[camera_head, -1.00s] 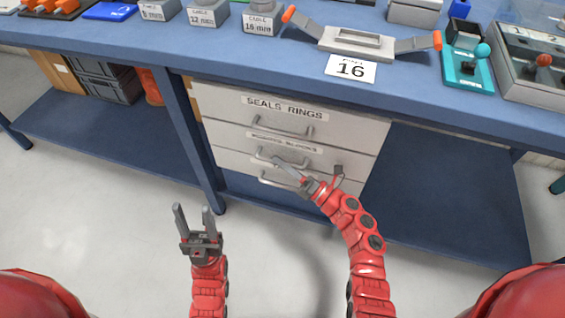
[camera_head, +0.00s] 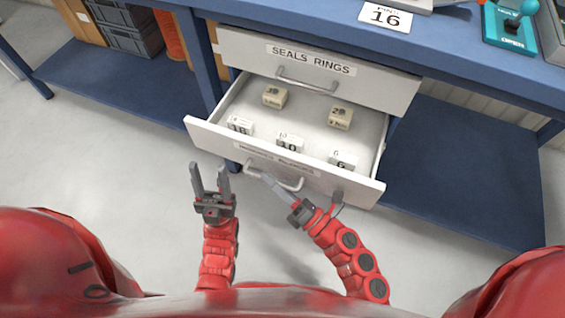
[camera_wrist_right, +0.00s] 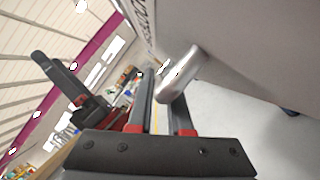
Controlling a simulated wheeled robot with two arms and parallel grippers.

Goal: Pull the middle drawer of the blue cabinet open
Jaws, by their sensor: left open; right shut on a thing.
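The middle drawer (camera_head: 222,140) sticks well out from the cabinet below the blue bench top, and its inside shows. Its front is pale grey, with a metal bar handle (camera_head: 290,185) and a label too small to read. My right gripper (camera_head: 268,181) is shut on that handle at its left part. In the right wrist view, the handle (camera_wrist_right: 180,72) lies at the fingertips (camera_wrist_right: 162,85). My left gripper (camera_head: 208,172) is open and empty, just in front of the drawer's left corner.
Several small labelled boxes, one of them a tan box (camera_head: 275,97), lie inside the drawer. The top drawer (camera_head: 390,92), marked SEALS RINGS, is closed above. Blue lower shelves (camera_head: 460,180) flank the cabinet. Grey crates (camera_head: 130,35) stand at left.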

